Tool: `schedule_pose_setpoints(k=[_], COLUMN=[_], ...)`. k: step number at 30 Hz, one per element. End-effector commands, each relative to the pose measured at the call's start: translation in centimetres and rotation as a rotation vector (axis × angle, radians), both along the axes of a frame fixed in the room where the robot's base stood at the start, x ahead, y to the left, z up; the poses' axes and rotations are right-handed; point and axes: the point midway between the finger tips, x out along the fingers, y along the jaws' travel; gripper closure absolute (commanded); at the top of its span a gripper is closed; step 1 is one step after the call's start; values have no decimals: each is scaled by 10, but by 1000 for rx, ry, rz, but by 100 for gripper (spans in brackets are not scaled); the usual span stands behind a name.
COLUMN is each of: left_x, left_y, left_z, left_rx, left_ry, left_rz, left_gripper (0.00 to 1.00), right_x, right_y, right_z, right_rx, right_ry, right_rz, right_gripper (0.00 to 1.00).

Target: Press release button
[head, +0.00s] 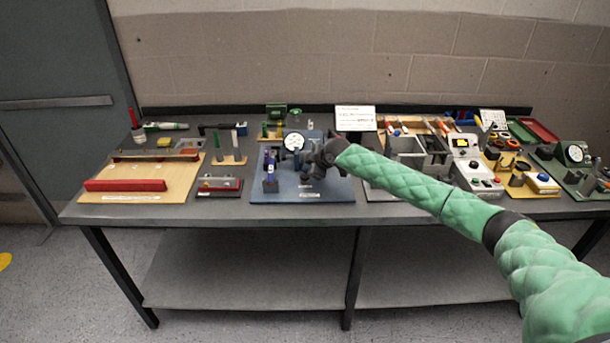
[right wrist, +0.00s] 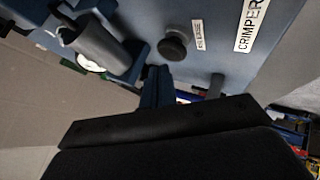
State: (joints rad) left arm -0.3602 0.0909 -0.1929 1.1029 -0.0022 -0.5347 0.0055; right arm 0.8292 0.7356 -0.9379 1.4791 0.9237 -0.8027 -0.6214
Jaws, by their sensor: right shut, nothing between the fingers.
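The blue crimper board (head: 325,192) lies on the bench near the middle in the head view. In the right wrist view its blue plate (right wrist: 225,62) bears a white CRIMPER label (right wrist: 251,24). A round dark button (right wrist: 175,42) sits on this plate beside a small white label (right wrist: 198,34) too small to read surely. My right gripper (head: 318,158) is over the board in the head view, which hides the button. In the right wrist view my right fingers (right wrist: 157,76) are shut and empty, with their tips close below the button in the picture. Contact cannot be told.
A white dial gauge (head: 293,141) and a blue-purple upright part (head: 270,165) stand on the board's left side. A grey cylinder (right wrist: 98,45) shows near the fingers. A red bar (head: 125,185) on a wooden board lies left. A grey box fixture (head: 405,150) stands right.

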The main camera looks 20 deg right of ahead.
Motion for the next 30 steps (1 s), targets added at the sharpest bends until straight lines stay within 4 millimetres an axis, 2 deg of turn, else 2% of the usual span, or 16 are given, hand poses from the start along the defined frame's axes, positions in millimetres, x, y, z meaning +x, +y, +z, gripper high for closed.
schedule_pose_setpoints(k=[11, 30], left_x=[0, 0], left_y=[0, 0], left_z=[2, 31], left_rx=[0, 0], left_ry=[1, 1], left_rz=[0, 0], left_gripper=[57, 57], right_x=[0, 0], right_y=[0, 0], right_z=[4, 51], right_rx=[1, 1], right_ry=[0, -1], right_rz=[1, 0], right_gripper=[100, 100])
